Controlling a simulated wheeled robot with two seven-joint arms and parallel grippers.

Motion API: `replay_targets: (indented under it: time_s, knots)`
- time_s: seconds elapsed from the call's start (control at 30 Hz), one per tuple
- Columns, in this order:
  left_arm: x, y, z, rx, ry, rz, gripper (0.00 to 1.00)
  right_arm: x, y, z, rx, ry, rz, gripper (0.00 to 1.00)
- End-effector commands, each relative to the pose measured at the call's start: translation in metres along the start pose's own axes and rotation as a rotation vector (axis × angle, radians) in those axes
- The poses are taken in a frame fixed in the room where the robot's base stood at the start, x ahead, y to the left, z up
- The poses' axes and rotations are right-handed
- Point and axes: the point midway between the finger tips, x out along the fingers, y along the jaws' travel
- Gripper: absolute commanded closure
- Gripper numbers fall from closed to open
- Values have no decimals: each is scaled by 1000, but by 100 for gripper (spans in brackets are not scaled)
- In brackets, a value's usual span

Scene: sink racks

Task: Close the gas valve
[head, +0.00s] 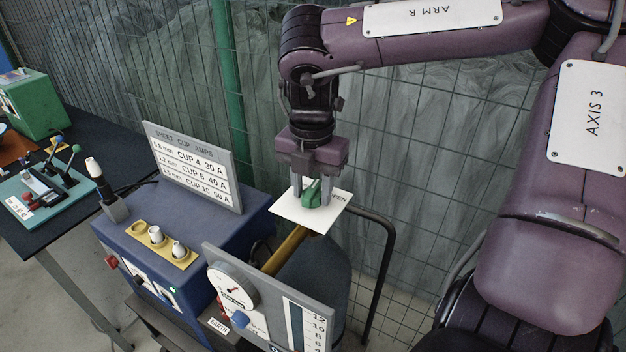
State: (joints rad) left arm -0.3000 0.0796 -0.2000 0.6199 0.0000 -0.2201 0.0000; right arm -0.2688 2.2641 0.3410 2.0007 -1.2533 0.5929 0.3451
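The gas valve has a green handle (311,195) on a white plate (291,211), with lettering ending in "PEN" partly visible at its right edge. The plate sits above a brass-coloured pipe (287,250) and a dark cylinder (338,270). My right gripper (312,190) points down over the handle, one finger on each side of it. The fingers are apart and look clear of the handle, though contact on the far side is hidden. My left gripper is out of view.
A blue machine (190,215) with a sign (192,168) stands left of the valve. A gauge panel (262,300) is in front. A bent black rail (388,260) is close on the right, and wire fencing (420,130) stands behind. A dark bench (70,205) is at the left.

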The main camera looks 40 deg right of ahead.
Motion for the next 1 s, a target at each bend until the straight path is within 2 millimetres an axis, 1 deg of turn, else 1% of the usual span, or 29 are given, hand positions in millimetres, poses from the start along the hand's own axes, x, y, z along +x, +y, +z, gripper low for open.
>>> replay_targets:
  time_s: [0.03, 0.2, 0.23, 0.37, 0.47, 0.8, 0.97, 1.0]
  knots:
    - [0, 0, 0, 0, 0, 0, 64, 0, 0, 0, 0, 0, 0, 67]
    - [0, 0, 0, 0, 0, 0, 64, 0, 0, 0, 0, 0, 0, 89]
    - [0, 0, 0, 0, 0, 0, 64, 0, 0, 0, 0, 0, 0, 91]
    - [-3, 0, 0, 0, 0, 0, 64, -1, 0, 0, -29, 0, -1, 91]
    - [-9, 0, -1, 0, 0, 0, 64, -3, 0, 0, -106, 1, -2, 91]
    - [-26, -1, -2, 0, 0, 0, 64, -3, 0, 0, -478, 0, -1, 91]
    - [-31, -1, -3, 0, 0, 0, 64, -2, 0, 0, -652, 0, -1, 91]
    - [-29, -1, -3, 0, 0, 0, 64, 0, 0, 0, -644, 0, 0, 60]
